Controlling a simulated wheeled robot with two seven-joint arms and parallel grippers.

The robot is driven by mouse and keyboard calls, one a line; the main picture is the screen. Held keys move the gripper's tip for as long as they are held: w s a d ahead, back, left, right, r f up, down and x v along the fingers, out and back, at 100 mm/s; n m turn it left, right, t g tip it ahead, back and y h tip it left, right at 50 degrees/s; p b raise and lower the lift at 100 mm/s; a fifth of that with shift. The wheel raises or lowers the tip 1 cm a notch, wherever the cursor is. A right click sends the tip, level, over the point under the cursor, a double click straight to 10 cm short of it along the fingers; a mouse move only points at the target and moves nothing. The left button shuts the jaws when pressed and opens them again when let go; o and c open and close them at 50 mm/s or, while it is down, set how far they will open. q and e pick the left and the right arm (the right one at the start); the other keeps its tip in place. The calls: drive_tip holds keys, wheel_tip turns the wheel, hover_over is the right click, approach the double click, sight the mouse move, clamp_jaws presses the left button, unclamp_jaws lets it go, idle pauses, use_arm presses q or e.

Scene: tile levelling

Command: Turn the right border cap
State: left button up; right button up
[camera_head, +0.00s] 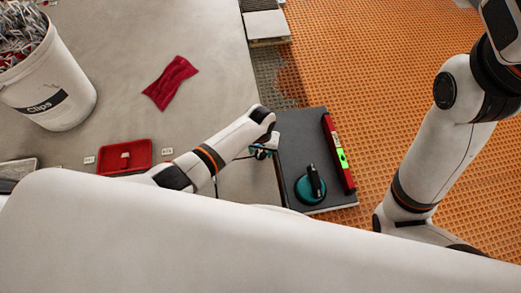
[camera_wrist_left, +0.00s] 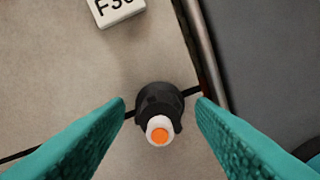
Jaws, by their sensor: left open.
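The cap (camera_wrist_left: 160,100) is a black round knob with a white and orange top. It stands upright on the seam line between pale tiles, close to the edge of a dark grey tile. My left gripper (camera_wrist_left: 162,106) is open, with its teal fingers on either side of the cap; I cannot tell whether they touch it. In the head view the left gripper (camera_head: 263,152) is by the left edge of the dark tile (camera_head: 290,135), and the cap is too small to make out there. My right arm shows at right, but its gripper is out of view.
A red spirit level (camera_head: 338,155) and a teal suction cup (camera_head: 311,186) lie on the dark tile. A white label block (camera_wrist_left: 116,10) lies near the cap. A white bucket of clips (camera_head: 50,80), a red tray (camera_head: 125,157) and a red cloth (camera_head: 170,83) are at left.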

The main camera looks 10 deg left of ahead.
use_arm(q)
drive_tip(key=shift+c, duration=0.5)
drive_tip(key=c, duration=0.9)
drive_tip(key=shift+r+m+p, duration=0.1)
drive_tip(key=shift+m+p, duration=0.2)
drive_tip(key=shift+p, duration=0.05)
